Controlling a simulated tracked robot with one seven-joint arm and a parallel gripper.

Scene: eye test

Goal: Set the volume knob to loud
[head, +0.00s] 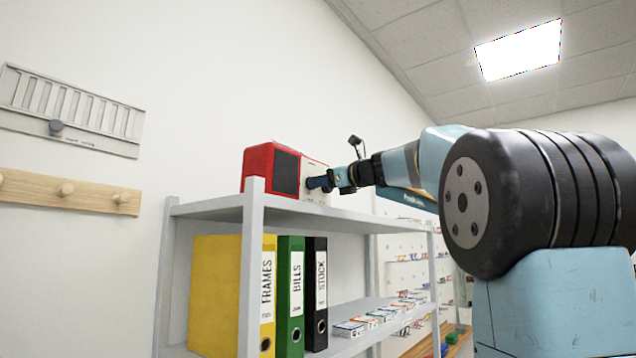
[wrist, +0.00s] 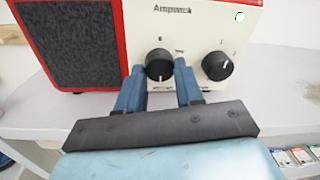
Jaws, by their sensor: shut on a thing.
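A red radio (head: 258,168) with a dark speaker grille and a cream front stands on the top shelf. In the wrist view, its cream panel (wrist: 190,25) carries two round black knobs. My gripper (wrist: 158,72) has its blue fingers closed on either side of the left knob (wrist: 159,64). That knob's white mark points down. The right knob (wrist: 217,66) is free, its white mark pointing up and right. The small lettering around the knobs is too blurred to tell which is volume or where loud lies. In the head view, my gripper (head: 320,182) reaches the radio's front from the right.
The grey shelf (head: 205,207) holds yellow (head: 215,290), green (head: 290,290) and black (head: 315,290) binders below, with small packets (head: 375,318) beside them. A peg rail (head: 65,191) and a slotted grey panel (head: 70,108) hang on the left wall. The shelf top right of the radio looks clear.

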